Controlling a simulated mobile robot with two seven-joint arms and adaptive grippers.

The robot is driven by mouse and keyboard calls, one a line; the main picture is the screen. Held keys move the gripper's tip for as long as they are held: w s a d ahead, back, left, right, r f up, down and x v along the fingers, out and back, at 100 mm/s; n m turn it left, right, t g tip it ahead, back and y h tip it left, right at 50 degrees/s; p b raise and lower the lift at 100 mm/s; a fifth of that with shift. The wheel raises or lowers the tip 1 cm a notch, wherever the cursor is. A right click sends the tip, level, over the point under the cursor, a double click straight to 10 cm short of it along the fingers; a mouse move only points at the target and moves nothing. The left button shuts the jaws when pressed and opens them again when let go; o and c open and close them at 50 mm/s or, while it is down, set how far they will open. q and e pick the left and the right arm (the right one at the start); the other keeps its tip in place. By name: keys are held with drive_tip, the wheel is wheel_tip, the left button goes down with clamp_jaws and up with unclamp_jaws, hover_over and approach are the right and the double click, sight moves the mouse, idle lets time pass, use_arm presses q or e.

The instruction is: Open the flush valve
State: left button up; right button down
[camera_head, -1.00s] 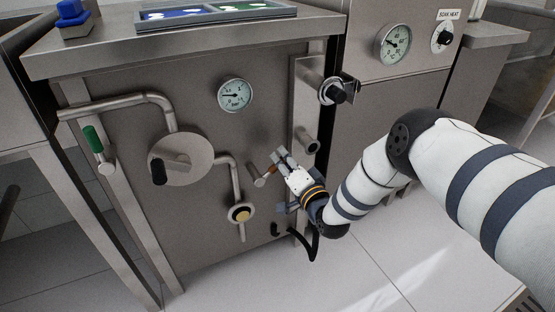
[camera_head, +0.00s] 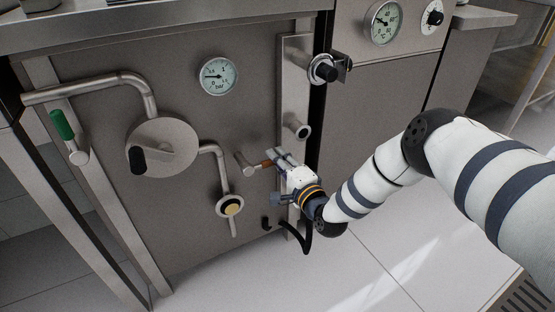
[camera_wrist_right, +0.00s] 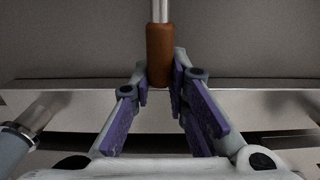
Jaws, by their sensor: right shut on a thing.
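The flush valve (camera_head: 245,163) is a short metal stub on the front panel, with a lever ending in a brown grip (camera_head: 267,163) that points right. My right gripper (camera_head: 277,158) is at the free end of this grip. In the right wrist view the brown grip (camera_wrist_right: 160,52) stands upright in the picture, and its lower end is between the purple-padded fingers of my right gripper (camera_wrist_right: 160,92), which are shut on it. The fingers partly hide the grip's end. My left gripper is not in view.
A round plate (camera_head: 165,147) with a black handle and a green-handled lever (camera_head: 62,125) are at left. A yellow-centred fitting (camera_head: 230,206) sits below the valve. A pressure gauge (camera_head: 218,76) is above.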

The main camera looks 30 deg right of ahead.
drive_tip(key=shift+s+f, duration=0.1)
drive_tip(key=shift+f, duration=0.05)
drive_tip(key=c, duration=1.5)
unclamp_jaws()
drive_tip(key=s, duration=1.2)
drive_tip(key=shift+d, duration=0.15)
